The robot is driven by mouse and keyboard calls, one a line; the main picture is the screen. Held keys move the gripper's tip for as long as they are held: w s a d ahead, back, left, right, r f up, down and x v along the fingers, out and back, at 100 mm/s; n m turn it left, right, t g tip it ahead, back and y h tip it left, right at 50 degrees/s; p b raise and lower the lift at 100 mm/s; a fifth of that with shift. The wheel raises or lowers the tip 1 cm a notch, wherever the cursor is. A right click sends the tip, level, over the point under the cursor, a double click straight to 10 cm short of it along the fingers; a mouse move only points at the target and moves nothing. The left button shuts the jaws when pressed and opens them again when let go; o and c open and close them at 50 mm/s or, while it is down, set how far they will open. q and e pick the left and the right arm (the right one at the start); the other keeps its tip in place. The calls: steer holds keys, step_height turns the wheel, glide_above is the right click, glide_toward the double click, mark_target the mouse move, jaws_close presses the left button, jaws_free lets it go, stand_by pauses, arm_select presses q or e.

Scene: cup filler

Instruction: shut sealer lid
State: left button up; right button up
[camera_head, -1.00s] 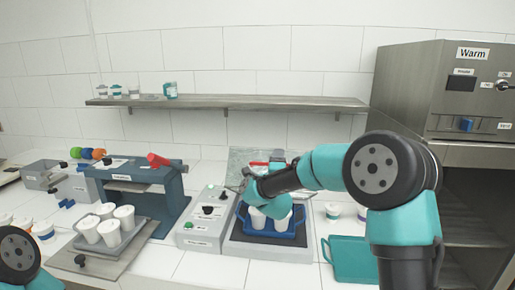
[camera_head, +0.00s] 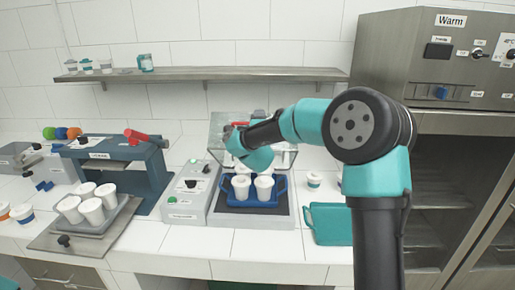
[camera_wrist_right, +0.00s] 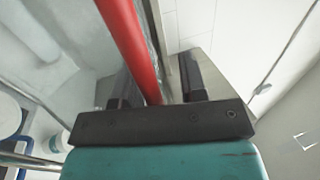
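The sealer has a grey base (camera_head: 222,212) and a clear lid (camera_head: 216,150), which stands raised at the back with a red handle (camera_head: 238,124) along its top. Below it, a blue tray (camera_head: 254,201) holds white cups (camera_head: 264,188). My right gripper (camera_head: 232,132) is at the raised lid's handle. In the right wrist view, the red handle (camera_wrist_right: 128,40) runs between the two black fingers (camera_wrist_right: 157,85). The fingers stand apart, with a gap between the handle and the right finger. My left gripper is out of view.
A control box (camera_head: 187,196) stands left of the sealer. A teal tray (camera_head: 328,224) lies on its right. A blue press (camera_head: 125,165) and a tray of cups (camera_head: 105,222) are further left. A shelf (camera_head: 200,75) runs above, and a steel warmer cabinet (camera_head: 435,65) stands at the right.

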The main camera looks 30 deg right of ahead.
steer(key=s+a+f, duration=0.4)
steer(key=s+f, duration=0.1)
steer(key=s, duration=0.2)
steer(key=s+a+f, duration=0.4)
steer(key=s+f, duration=0.1)
steer(key=s, duration=0.2)
steer(key=shift+f, duration=0.4)
stand_by(1.9)
stand_by(0.4)
